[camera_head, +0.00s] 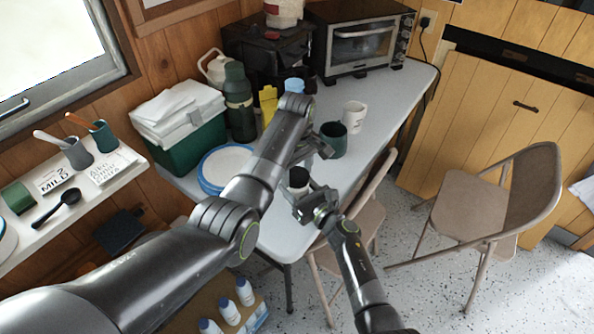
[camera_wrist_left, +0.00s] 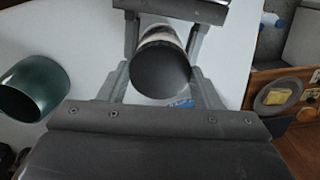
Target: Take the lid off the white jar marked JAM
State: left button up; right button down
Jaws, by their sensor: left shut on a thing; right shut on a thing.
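A small white jar (camera_head: 298,188) with a dark lid (camera_head: 298,174) is held between my two grippers above the table's near edge. No lettering on it is readable. My left gripper (camera_head: 308,166) is shut on the lid from above. In the left wrist view the round lid (camera_wrist_left: 160,72) lies between my left fingers (camera_wrist_left: 160,82), with the white jar body (camera_wrist_left: 155,33) beyond it. My right gripper (camera_head: 306,203) is shut on the jar body from below. The lid and body look in contact; I cannot tell whether there is a gap.
On the white table (camera_head: 385,105) stand a dark green mug (camera_head: 334,140), a white mug (camera_head: 354,116), blue-rimmed plates (camera_head: 226,163), a green flask (camera_head: 239,105) and a toaster oven (camera_head: 362,48). Folding chairs (camera_head: 500,195) stand on the right. A shelf (camera_head: 75,200) is at the left.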

aim_at(297, 175)
pick_arm(q)
jog(key=shift+r, duration=0.2)
pick_arm(e)
jog(key=shift+f, duration=0.1)
pick_arm(q)
jog(key=shift+r, duration=0.9)
jog(key=shift+r, duration=2)
pick_arm(e)
jog(key=shift+c, duration=2.2)
grip_release()
jog(key=shift+s+d, duration=0.1)
